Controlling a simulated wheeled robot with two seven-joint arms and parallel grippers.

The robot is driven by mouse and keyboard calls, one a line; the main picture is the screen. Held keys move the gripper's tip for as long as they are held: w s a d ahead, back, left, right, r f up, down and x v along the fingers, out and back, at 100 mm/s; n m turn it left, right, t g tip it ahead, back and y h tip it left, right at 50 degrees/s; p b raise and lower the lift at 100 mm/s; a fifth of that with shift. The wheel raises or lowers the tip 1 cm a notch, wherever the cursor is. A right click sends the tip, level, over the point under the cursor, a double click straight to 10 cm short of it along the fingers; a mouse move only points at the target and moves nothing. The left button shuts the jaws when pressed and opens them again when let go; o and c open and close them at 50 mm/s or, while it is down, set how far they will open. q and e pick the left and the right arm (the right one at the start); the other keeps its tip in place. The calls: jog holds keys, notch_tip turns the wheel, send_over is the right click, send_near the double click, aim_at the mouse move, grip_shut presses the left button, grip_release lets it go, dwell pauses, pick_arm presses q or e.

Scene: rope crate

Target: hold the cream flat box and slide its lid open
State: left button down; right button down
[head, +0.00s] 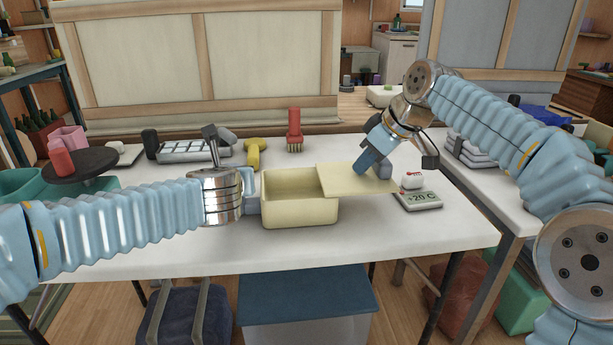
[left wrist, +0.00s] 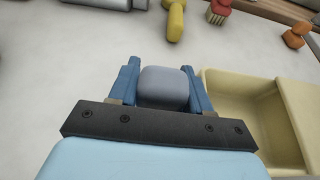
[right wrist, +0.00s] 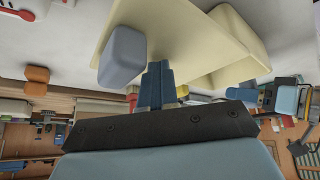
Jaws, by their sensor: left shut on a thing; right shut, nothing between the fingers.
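The cream flat box (head: 300,214) stands on the white table, its left part open and looking empty inside. Its cream lid (head: 335,180) is slid to the right and overhangs the box's right side. My left gripper (head: 252,190) is shut on a grey block (left wrist: 165,87) at the box's left side; whether the block is fixed to the box I cannot tell. My right gripper (head: 364,168) is shut and empty over the lid. Its closed fingers (right wrist: 155,84) are beside a blue-grey block (right wrist: 122,57) on the lid; contact is unclear.
The table front is clear.

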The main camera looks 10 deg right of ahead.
aim_at(357, 176)
pick_arm(q)
jog(key=shift+f, duration=0.35)
pick_arm(e)
jog(key=shift+f, duration=0.75)
jog(key=shift+r, duration=0.6)
pick_arm(q)
jog(key=shift+f, duration=0.15)
pick_arm(e)
jog(key=shift+a+r, duration=0.15)
jog(key=shift+r, duration=1.3)
jog(key=shift+a+r, duration=0.25)
jog(key=shift+r, duration=0.7)
jog(key=shift+a+r, duration=0.25)
jog(key=shift+r, duration=0.65)
pick_arm(q)
jog(key=c, duration=0.5)
grip_release()
jog(key=shift+w, duration=0.25)
pick_arm(e)
jog(key=shift+w+f, duration=0.15)
pick_arm(q)
jog(key=shift+o, duration=0.4)
jog(key=shift+s, duration=0.1)
jog(key=shift+r, duration=0.25)
